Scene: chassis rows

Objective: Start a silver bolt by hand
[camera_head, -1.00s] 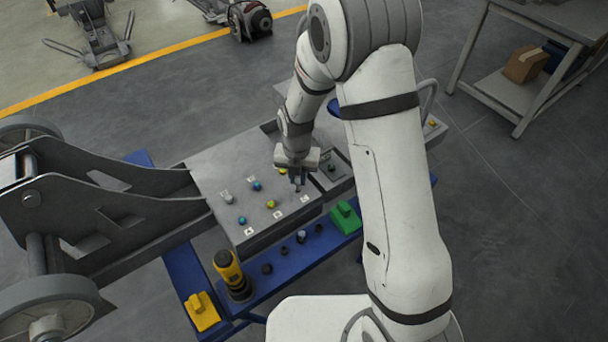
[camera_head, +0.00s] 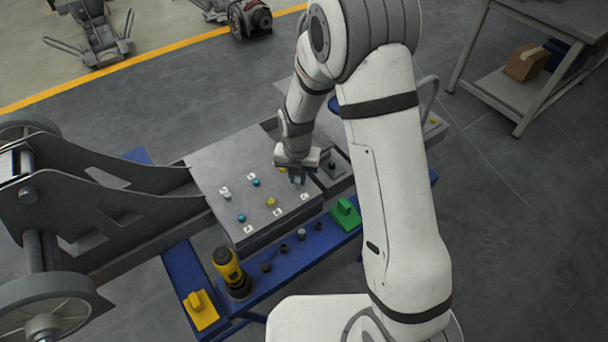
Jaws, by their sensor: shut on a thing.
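My gripper (camera_head: 297,179) is at the right end of the grey chassis plate (camera_head: 218,163), pointing down close to its surface. Its jaws are shut on a small bolt, mostly hidden by the fingers; its colour and whether it touches a hole cannot be told. One silver bolt (camera_head: 226,195) stands at the plate's left side. Blue bolts (camera_head: 255,183) (camera_head: 241,218) and a yellow bolt (camera_head: 270,202) also stand on the plate.
A blue rail (camera_head: 275,262) along the front holds a yellow-black tool (camera_head: 228,267), small dark sockets (camera_head: 284,248), a green block (camera_head: 345,213) and a yellow block (camera_head: 201,310). Chassis arms and wheels fill the left. A workbench (camera_head: 510,95) stands back right.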

